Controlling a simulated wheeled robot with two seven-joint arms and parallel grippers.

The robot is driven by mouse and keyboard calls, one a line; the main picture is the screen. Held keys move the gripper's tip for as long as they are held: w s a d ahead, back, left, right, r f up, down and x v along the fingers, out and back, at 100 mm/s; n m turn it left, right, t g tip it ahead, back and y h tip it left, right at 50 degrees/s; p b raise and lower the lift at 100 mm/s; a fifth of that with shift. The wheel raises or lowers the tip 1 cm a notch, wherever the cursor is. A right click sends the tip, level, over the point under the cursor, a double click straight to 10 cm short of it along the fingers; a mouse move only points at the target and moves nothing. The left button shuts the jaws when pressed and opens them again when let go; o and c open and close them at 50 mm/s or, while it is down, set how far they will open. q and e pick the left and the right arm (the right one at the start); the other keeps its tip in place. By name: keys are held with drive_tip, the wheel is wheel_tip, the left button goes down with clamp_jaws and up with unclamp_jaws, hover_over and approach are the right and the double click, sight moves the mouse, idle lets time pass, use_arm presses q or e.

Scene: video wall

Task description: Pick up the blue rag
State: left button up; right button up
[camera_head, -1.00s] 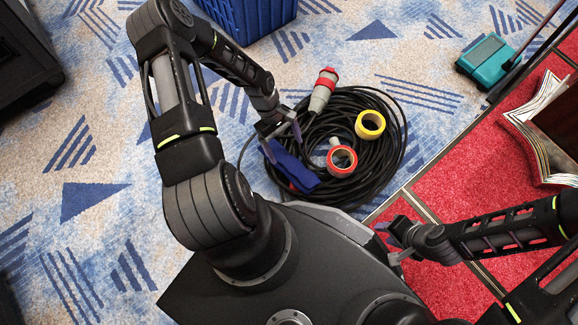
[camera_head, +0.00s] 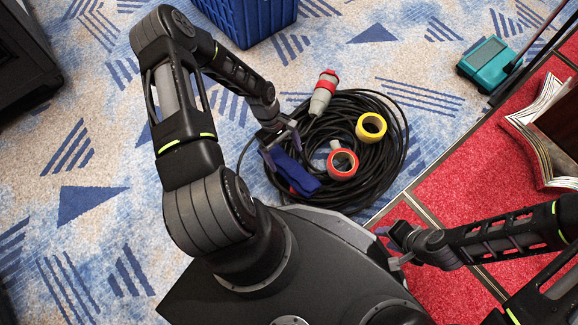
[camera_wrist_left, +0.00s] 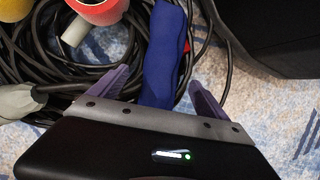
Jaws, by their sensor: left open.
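The blue rag (camera_head: 296,173) lies on the left edge of the coiled black cable, close in front of my base. My left gripper (camera_head: 281,146) is over the rag's upper end. In the left wrist view the rag (camera_wrist_left: 165,50) stands between the two purple fingers of my left gripper (camera_wrist_left: 158,88), which are open, with a gap on each side of it. My right gripper (camera_head: 392,245) is low at the right, over the edge of the red carpet and away from the rag; its fingers are too small to judge.
The black cable coil (camera_head: 390,108) carries a red tape roll (camera_head: 342,151), a yellow tape roll (camera_head: 382,120) and a grey-red plug (camera_head: 323,92). A blue crate (camera_head: 262,12) stands behind. A teal box (camera_head: 490,64) and magazines (camera_head: 545,140) are at the right.

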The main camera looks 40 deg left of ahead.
sight(289, 165)
use_arm(q)
drive_tip(key=b+x, duration=0.2)
drive_tip(key=x, duration=0.2)
drive_tip(key=shift+s+d+f+b, duration=0.1)
drive_tip(key=shift+f+b, duration=0.05)
drive_tip(key=shift+b, duration=0.2)
drive_tip(key=shift+d+f, duration=0.2)
drive_tip(key=shift+f, duration=0.2)
drive_tip(key=c, duration=1.5)
